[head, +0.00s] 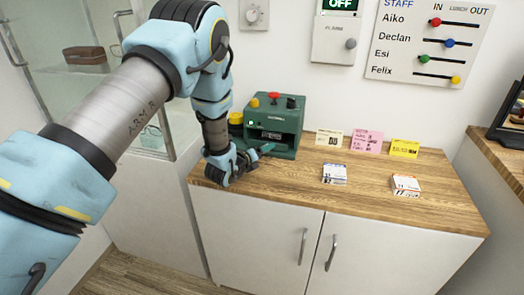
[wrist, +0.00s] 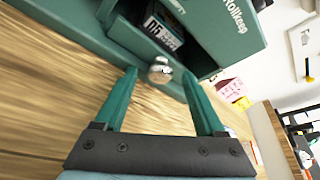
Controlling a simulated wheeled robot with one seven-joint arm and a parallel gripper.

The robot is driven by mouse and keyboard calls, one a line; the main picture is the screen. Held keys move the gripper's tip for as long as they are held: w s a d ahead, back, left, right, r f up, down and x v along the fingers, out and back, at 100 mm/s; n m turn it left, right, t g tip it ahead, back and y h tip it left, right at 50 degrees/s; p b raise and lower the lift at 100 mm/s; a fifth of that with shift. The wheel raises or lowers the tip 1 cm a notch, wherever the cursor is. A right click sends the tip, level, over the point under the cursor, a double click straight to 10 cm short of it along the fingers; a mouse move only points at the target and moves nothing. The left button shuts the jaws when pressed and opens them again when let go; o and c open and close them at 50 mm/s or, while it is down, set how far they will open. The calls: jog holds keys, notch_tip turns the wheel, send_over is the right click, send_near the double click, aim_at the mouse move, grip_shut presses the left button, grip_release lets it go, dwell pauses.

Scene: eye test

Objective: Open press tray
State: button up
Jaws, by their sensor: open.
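The press (head: 270,128) is a dark green box on the wooden counter, with a red knob on top and a dark front opening. In the wrist view its front (wrist: 225,30) fills the top. A round metal knob (wrist: 160,76) stands on the low front edge of the press tray (wrist: 140,45). A black-and-white printed piece (wrist: 163,30) shows in the opening behind it. My gripper (wrist: 160,72) is open, its green fingers on either side of the knob, with gaps visible. In the head view my gripper (head: 262,151) is at the press's front. How far out the tray is, I cannot tell.
The wooden counter (head: 400,205) holds two small card stacks (head: 334,174) (head: 405,185) right of the press. White, pink and yellow signs (head: 367,141) stand behind them. A yellow item (head: 236,118) is left of the press. The counter's front middle is clear.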

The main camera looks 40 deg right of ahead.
jog(key=shift+c, duration=0.4)
grip_shut()
dwell(0.9)
